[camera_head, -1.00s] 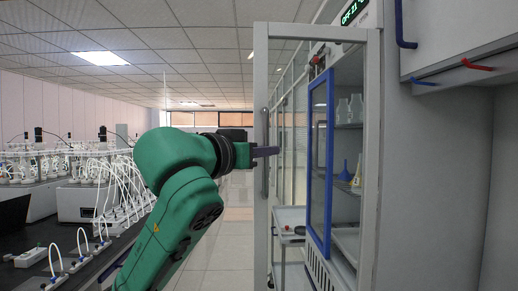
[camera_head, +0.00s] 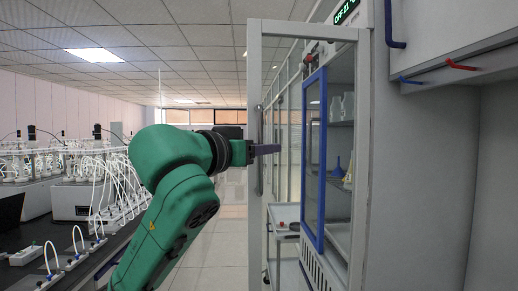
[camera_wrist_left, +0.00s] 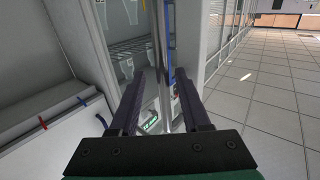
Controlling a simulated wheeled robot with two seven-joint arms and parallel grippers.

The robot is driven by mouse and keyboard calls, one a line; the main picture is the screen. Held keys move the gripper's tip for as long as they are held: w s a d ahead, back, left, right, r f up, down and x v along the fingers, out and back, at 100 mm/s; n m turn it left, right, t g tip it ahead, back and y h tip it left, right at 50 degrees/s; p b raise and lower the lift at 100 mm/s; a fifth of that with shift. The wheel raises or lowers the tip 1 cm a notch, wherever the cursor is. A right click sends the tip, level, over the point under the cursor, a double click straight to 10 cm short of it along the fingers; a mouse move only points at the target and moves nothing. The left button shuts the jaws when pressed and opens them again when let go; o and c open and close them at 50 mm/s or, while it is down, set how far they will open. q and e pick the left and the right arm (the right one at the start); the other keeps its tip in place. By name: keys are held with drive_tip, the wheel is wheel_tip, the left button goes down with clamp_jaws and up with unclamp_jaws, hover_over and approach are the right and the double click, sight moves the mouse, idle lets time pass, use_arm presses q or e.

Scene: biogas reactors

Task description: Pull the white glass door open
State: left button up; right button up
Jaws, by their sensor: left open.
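The white glass door (camera_head: 255,215) stands ajar in the head view, its pale frame swung out from the cabinet and its clear pane showing the inside. Its upright metal handle (camera_head: 260,150) is on the left edge of the frame. My left gripper (camera_head: 268,149) is at handle height, its dark fingers reaching across the handle. In the left wrist view the two fingers (camera_wrist_left: 158,85) are apart, with the upright door edge and handle (camera_wrist_left: 158,45) between them. Whether they touch the handle I cannot tell. My right gripper is in neither view.
A blue-framed door (camera_head: 315,160) shows behind the glass, with glassware on the shelves. A grey wall cabinet (camera_head: 460,35) with red and blue handles hangs at right. A bench (camera_head: 95,260) with tubing and bottles runs along the left. The aisle floor (camera_head: 225,240) is clear.

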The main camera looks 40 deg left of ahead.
use_arm(q)
drive_tip(key=s+d+b, duration=0.2)
drive_tip(key=s, duration=1.2)
drive_tip(key=shift+s, duration=0.2)
